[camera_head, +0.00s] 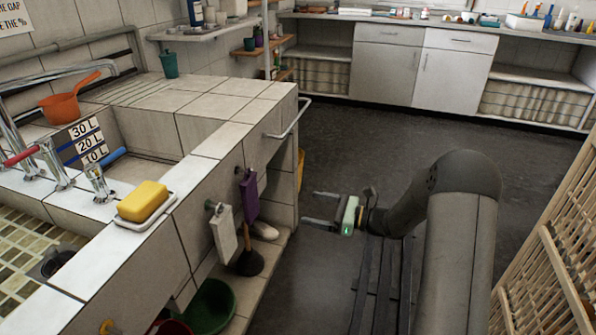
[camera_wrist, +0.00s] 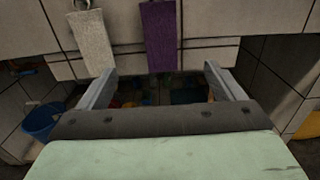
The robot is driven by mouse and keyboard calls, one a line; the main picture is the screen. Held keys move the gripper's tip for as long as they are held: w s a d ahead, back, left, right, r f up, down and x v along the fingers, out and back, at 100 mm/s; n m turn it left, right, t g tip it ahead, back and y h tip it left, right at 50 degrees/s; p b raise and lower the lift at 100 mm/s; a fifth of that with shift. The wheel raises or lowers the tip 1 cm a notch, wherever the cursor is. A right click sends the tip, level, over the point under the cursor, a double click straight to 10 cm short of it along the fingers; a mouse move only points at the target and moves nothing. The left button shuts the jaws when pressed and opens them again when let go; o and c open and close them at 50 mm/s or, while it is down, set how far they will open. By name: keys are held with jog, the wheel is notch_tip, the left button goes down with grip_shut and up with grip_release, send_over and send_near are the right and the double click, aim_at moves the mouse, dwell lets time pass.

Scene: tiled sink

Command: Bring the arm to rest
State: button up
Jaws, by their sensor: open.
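My gripper (camera_head: 322,209) is open and empty in the head view. It is held over the dark floor to the right of the tiled sink block (camera_head: 205,215), with its fingers pointing left toward the block's side. In the wrist view my gripper (camera_wrist: 158,80) shows two spread fingers with nothing between them. Beyond them hang a white cloth (camera_wrist: 89,40) and a purple cloth (camera_wrist: 160,35). My arm reaches down from the right of the head view.
A yellow sponge (camera_head: 143,200) lies in a dish on the sink edge. A metal rail (camera_head: 290,120) juts from the block's corner. A green bowl (camera_head: 210,305) sits low beneath. A wooden rack (camera_head: 550,270) stands at right. The floor (camera_head: 370,140) behind my gripper is clear.

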jog(key=s+a+r+n+g+h+p, duration=0.35)
jog(key=s+r+n+p, duration=0.3)
jog(key=s+r, duration=0.3)
jog(key=s+a+r+n+g+h+p, duration=0.25)
jog(key=s+r+n+g+p, duration=0.25)
jog(key=s+r+p, duration=0.4)
jog(key=s+d+r+n+t+h+p, duration=0.1)
jog(key=s+d+r+n+h+p, duration=0.3)
jog(key=s, duration=0.4)
jog(key=s+d+r+n+t+h+p, duration=0.1)
jog(key=s+d+r+n+h+p, duration=0.4)
jog(key=s+d+r+n+h, duration=0.1)
jog(key=shift+s+r+n, duration=0.4)
jog(key=shift+s+n, duration=0.25)
jog(key=shift+s, duration=0.55)
